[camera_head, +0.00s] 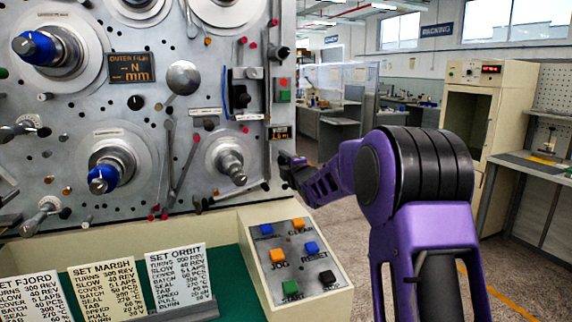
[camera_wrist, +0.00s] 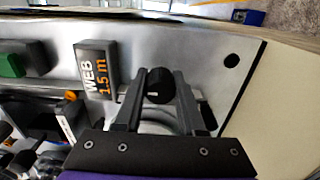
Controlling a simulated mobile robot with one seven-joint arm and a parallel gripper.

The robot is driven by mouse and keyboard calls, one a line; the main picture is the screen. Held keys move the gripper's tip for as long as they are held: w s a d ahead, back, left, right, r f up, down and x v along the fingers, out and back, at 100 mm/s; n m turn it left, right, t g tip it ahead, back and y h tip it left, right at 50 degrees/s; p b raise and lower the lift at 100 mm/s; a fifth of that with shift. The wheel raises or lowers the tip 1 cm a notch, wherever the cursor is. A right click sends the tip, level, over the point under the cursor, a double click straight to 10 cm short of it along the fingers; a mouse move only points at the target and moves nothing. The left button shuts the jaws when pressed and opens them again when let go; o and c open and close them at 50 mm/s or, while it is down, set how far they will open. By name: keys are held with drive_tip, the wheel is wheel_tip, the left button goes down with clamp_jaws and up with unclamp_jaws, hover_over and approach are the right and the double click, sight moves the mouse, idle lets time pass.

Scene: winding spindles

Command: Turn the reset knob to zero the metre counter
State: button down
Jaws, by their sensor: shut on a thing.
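The black reset knob (camera_wrist: 159,78) sticks out from the grey panel in the wrist view, with a small white mark on its face. My gripper (camera_wrist: 158,88) is shut on it, one finger on each side. In the head view the counter (camera_head: 280,133) is at the machine's right edge. My gripper (camera_head: 291,162) is just below it there and hides most of the knob.
The machine face (camera_head: 75,140) carries spindles, levers and small knobs to the left. A push-button console (camera_head: 245,235) stands below, with set cards (camera_head: 180,275) beside it. A green button (camera_wrist: 12,65) is left of the counter in the wrist view. Open floor lies to the right.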

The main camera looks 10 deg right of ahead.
drive_tip(key=m, duration=0.5)
drive_tip(key=shift+m+p, duration=0.3)
drive_tip(key=shift+p, duration=0.05)
drive_tip(key=m, duration=0.3)
drive_tip(key=m+p, duration=0.1)
drive_tip(key=m, duration=0.3)
drive_tip(key=shift+d, duration=0.1)
drive_tip(key=m+p, duration=0.1)
drive_tip(key=m, duration=0.4)
drive_tip(key=shift+f, duration=0.1)
